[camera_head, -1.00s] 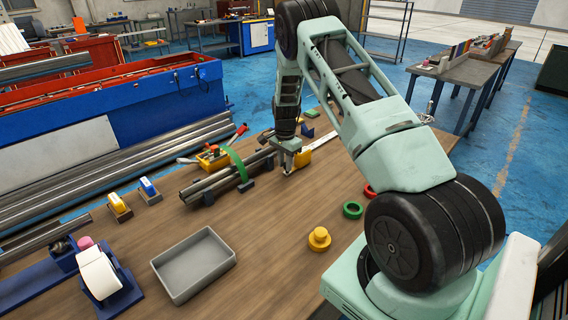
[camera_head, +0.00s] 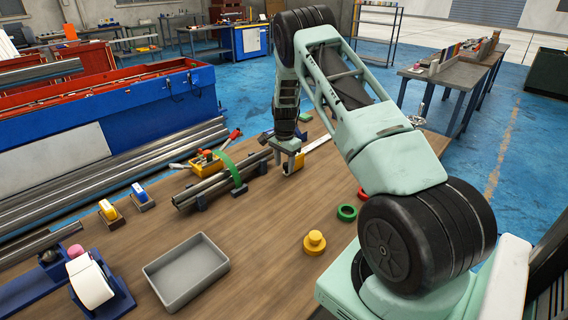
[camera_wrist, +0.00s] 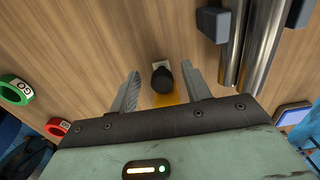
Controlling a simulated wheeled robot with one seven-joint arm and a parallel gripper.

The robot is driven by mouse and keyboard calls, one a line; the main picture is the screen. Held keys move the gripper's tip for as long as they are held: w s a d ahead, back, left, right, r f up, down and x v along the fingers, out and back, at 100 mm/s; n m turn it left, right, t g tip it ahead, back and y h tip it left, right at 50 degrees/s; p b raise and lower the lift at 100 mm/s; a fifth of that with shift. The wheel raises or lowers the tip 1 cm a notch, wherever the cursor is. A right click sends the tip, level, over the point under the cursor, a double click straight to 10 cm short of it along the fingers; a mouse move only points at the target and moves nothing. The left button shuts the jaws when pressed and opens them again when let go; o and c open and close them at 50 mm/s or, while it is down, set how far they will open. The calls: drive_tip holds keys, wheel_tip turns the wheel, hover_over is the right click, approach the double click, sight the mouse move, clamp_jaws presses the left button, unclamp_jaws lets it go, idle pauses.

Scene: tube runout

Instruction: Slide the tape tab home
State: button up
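My gripper (camera_head: 291,165) points down over the wooden table, right of the steel tubes (camera_head: 205,189). In the wrist view its two fingers (camera_wrist: 160,72) are spread apart. A black round knob (camera_wrist: 162,79) stands between them, with a gap on each side. A small pale tab (camera_wrist: 161,65) shows just beyond the knob, and a yellow body (camera_wrist: 170,99) shows on the near side, partly hidden by my gripper. In the head view a yellow piece (camera_head: 299,160) shows at the fingers, and a pale strip (camera_head: 319,143) extends to the upper right.
A green arch (camera_head: 231,169) spans the tubes, which rest on dark blocks (camera_wrist: 213,24). A green ring (camera_head: 347,212), a red ring (camera_head: 363,193) and a yellow knobbed piece (camera_head: 314,242) lie to the right. A grey tray (camera_head: 187,273) stands in front. The table between is clear.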

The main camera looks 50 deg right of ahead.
drive_tip(key=shift+r+p, duration=2.15)
drive_tip(key=shift+r, duration=1.4)
drive_tip(key=a+r+n+y, duration=0.1)
drive_tip(key=a+r+n, duration=0.25)
drive_tip(key=a, duration=0.65)
drive_tip(key=a+r+n, duration=0.3)
drive_tip(key=a+r, duration=0.2)
drive_tip(key=a, duration=0.5)
drive_tip(key=s+a+r+n, duration=0.3)
drive_tip(key=a, duration=0.5)
drive_tip(key=s+a+r+n, duration=0.3)
drive_tip(key=a, duration=0.5)
drive_tip(key=s+a+r+n, duration=0.4)
drive_tip(key=s+a+n, duration=0.3)
drive_tip(key=s+a, duration=0.5)
drive_tip(key=s+n, duration=0.6)
drive_tip(key=s, duration=0.9)
drive_tip(key=shift+s+d+r, duration=0.15)
drive_tip(key=shift+s+d, duration=0.1)
